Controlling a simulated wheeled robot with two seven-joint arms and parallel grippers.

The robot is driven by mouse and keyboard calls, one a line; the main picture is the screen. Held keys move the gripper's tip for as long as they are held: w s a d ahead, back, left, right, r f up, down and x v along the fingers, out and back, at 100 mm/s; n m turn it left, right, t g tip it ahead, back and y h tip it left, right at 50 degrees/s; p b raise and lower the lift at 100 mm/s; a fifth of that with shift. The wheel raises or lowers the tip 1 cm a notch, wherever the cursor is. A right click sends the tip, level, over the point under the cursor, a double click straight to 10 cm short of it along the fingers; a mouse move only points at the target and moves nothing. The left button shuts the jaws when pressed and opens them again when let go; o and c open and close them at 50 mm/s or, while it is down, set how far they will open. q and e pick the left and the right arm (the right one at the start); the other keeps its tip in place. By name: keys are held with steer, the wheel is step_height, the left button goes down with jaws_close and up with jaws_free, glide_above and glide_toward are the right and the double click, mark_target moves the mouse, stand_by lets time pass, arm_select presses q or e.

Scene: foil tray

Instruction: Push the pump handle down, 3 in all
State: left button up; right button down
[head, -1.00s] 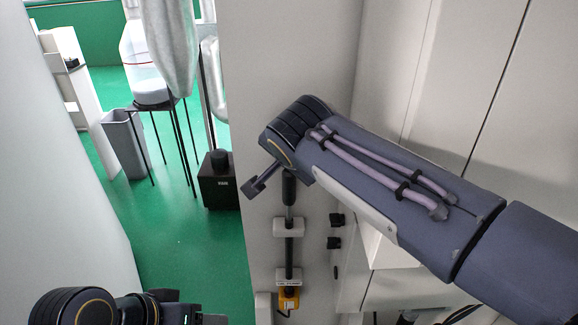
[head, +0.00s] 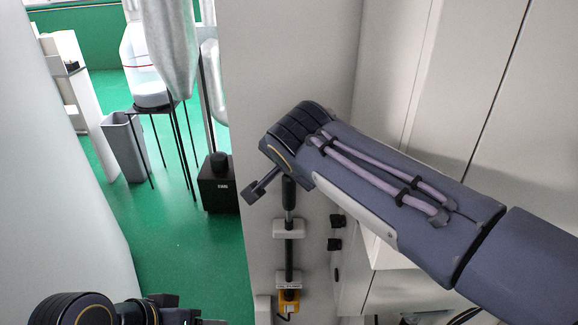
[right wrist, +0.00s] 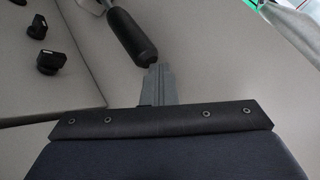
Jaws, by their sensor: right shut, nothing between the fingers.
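The pump has a black handle grip (head: 289,192) at the top of a thin upright rod on a pale panel. The grip's top is partly hidden by my right wrist in the head view. My right gripper (head: 255,190) is shut and empty, just left of the grip in that view. In the right wrist view the shut fingers (right wrist: 158,80) point at the rounded end of the black grip (right wrist: 130,35). They are very close to it; I cannot tell whether they touch. My left gripper (head: 190,317) is at the bottom edge, mostly cut off.
Two pale brackets (head: 289,229) hold the rod above a yellow box (head: 289,301). Black knobs (head: 335,244) sit to its right. A black box (head: 217,184), a grey bin (head: 124,146) and a stand with a bottle (head: 147,72) stand on the green floor.

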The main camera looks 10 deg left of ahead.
arm_select(q)
steer(key=shift+f+b, duration=1.2)
steer(key=shift+f, duration=0.05)
arm_select(e)
steer(key=shift+f, duration=1.4)
arm_select(q)
steer(key=shift+r, duration=0.1)
arm_select(e)
steer(key=shift+r, duration=0.1)
arm_select(q)
steer(key=shift+r+p, duration=2.05)
steer(key=shift+p, duration=0.1)
arm_select(e)
steer(key=shift+r, duration=3)
arm_select(q)
steer(key=shift+r, duration=0.1)
arm_select(e)
steer(key=shift+r, duration=0.1)
arm_select(q)
step_height(320, 180, up, 3)
steer(key=p, duration=0.3)
steer(key=shift+r+p, duration=0.2)
steer(key=shift+p, duration=0.1)
arm_select(e)
step_height(320, 180, up, 5)
steer(key=shift+f, duration=0.1)
arm_select(q)
jaws_close()
